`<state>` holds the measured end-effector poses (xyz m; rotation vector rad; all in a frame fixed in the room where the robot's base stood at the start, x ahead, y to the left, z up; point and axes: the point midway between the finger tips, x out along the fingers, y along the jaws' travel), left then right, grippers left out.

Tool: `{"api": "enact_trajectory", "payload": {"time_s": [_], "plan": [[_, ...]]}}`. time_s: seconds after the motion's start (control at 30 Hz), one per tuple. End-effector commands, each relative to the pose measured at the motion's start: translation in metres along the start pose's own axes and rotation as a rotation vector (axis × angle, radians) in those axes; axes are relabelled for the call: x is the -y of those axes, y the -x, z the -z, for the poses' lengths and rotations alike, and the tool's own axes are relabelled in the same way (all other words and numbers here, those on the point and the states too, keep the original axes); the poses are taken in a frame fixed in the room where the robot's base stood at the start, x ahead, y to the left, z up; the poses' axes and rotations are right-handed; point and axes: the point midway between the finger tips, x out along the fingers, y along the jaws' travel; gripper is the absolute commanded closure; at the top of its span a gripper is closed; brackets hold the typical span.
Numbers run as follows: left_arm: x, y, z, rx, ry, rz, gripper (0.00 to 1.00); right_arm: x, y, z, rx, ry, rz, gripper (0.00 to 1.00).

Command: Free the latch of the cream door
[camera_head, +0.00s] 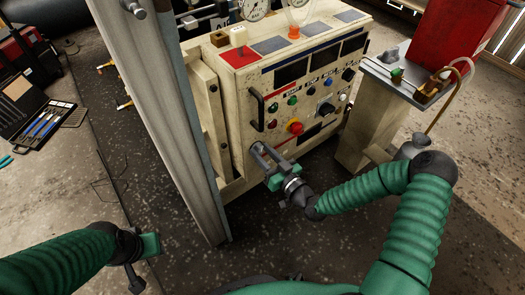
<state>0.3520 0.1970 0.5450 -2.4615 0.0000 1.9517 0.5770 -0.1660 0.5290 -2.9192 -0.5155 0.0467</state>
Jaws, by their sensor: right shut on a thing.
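The cream cabinet (239,92) stands in the middle, with a panel of coloured knobs on its front. The cream door (206,105) appears as a panel at the cabinet's left side, partly behind a grey post. A grey latch (258,149) sticks out low on the cabinet front, below a black bar handle (257,110). My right gripper (272,168) is shut on the latch, and its jaws hide part of it. My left gripper (145,258) is at the lower left, away from the cabinet, and its jaw opening is unclear.
The tall grey post (165,100) stands between my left gripper and the cabinet. A cream stand with a grey top (405,78) and a brass fitting with a hose is at the right, beside a red box (465,40). An open tool case (42,122) lies far left.

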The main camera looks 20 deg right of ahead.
Motion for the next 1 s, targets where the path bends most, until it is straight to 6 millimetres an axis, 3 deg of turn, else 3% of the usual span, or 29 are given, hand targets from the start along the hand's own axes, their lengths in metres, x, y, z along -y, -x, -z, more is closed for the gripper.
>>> {"api": "enact_trajectory", "payload": {"time_s": [0.4,1.0], "plan": [[0.0,0.028,0.007,0.0,0.0,0.0,0.64,-0.002,0.0,0.002,0.001,-0.383,-0.005,1.0],[0.0,0.05,0.012,0.0,0.0,0.0,0.64,-0.005,0.0,-0.001,-0.003,-0.951,-0.008,1.0]]}}
